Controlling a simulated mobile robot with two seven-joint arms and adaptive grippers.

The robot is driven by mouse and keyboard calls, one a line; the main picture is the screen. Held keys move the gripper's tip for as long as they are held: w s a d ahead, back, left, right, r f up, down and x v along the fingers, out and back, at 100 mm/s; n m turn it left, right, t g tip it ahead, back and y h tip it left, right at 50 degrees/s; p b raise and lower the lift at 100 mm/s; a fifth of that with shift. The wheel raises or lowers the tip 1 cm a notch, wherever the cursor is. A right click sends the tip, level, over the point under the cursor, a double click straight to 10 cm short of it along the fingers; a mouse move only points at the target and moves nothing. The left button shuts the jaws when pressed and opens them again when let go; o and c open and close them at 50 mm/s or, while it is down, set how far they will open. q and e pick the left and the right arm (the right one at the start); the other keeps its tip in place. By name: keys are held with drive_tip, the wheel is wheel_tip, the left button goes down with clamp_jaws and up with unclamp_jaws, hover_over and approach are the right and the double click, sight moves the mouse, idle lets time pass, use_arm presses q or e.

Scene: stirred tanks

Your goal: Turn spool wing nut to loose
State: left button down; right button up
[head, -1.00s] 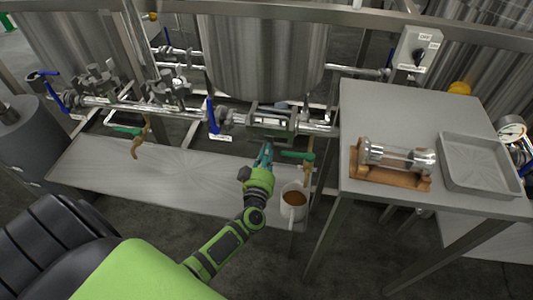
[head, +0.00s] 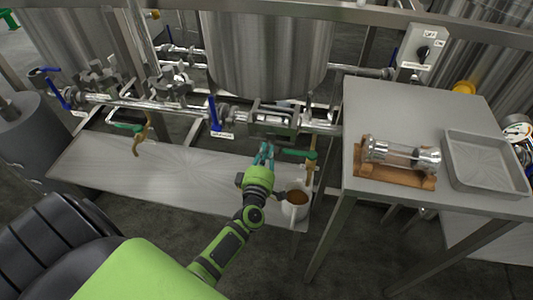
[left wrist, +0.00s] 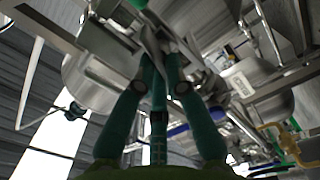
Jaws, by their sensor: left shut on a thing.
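The spool (head: 273,122) is a metal-framed section in the horizontal pipe run, in front of the middle tank. My left gripper (head: 266,148) reaches up to its lower side from below. In the left wrist view my left gripper (left wrist: 161,52) has its two teal fingers close together on a thin grey metal piece, which looks like the wing nut (left wrist: 153,38). In the head view the wing nut is too small and too hidden by the fingers to make out. My right gripper is in neither view.
A white mug (head: 298,204) with brown liquid stands close right of my left gripper on the low metal shelf (head: 190,178). A blue-handled valve (head: 214,115) is left of the spool.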

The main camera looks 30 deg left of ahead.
use_arm(q)
drive_tip(key=n+b, duration=0.1)
drive_tip(key=n, duration=0.2)
drive_tip(key=shift+f+n, duration=0.1)
drive_tip(key=shift+n, duration=0.2)
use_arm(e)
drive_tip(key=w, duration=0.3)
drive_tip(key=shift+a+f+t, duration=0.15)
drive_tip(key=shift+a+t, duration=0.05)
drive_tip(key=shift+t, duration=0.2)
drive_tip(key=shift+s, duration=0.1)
use_arm(q)
drive_tip(key=c, duration=1.3)
unclamp_jaws()
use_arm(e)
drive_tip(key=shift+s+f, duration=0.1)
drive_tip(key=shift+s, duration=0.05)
use_arm(q)
drive_tip(key=shift+s, duration=0.1)
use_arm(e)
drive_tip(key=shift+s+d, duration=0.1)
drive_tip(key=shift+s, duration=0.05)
use_arm(q)
drive_tip(key=v, duration=1.2)
